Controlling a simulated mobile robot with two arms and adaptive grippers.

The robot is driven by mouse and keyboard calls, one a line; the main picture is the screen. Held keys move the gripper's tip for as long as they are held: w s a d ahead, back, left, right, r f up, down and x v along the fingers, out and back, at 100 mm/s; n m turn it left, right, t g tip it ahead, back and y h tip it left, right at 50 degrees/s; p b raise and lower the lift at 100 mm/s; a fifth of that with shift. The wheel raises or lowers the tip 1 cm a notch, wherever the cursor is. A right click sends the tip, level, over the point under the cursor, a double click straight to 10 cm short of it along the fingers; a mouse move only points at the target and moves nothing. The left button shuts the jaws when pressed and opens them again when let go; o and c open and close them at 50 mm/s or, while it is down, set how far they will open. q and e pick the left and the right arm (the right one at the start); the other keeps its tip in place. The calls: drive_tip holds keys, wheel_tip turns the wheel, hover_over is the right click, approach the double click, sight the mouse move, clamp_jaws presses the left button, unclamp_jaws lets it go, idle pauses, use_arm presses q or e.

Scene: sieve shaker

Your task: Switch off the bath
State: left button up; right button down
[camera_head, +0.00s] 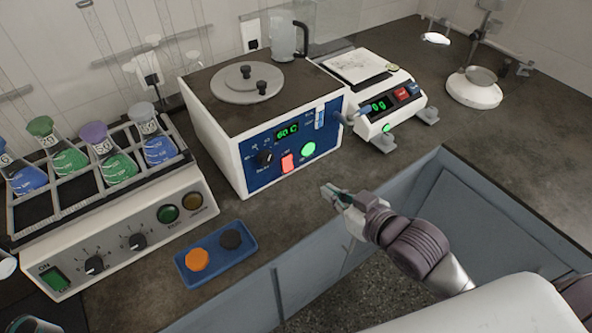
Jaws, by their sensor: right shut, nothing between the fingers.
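The bath (222,128) is a white box with a brown top and round lids, standing at the middle of the bench. My right gripper (328,192) is shut and empty, in front of the bath and to the lower right of the red switch, apart from the panel. My left gripper is not in view.
A shaker (120,248) with several flasks stands at left. A blue tray (243,267) with an orange and a black disc lies before the bath. A balance (389,128) stands right of the bath, with a white stand (474,97) beyond. The bench edge has an open recess at right.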

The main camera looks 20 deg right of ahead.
sight(290, 167)
drive_tip(key=p+x, duration=0.1)
drive_tip(key=x, duration=1.2)
drive_tip(key=shift+w+a+f, duration=0.1)
drive_tip(key=shift+w, duration=0.2)
drive_tip(key=shift+f, duration=0.1)
drive_tip(key=f+t+b, duration=0.1)
drive_tip(key=b, duration=0.2)
drive_tip(key=shift+w+t+y+b, duration=0.15)
drive_tip(key=shift+t+y+b, duration=0.15)
drive_tip(key=shift+t+b, duration=0.1)
drive_tip(key=shift+r+t, duration=0.1)
drive_tip(key=shift+t, duration=0.2)
drive_tip(key=shift+r, duration=0.35)
drive_tip(key=shift+f, duration=0.15)
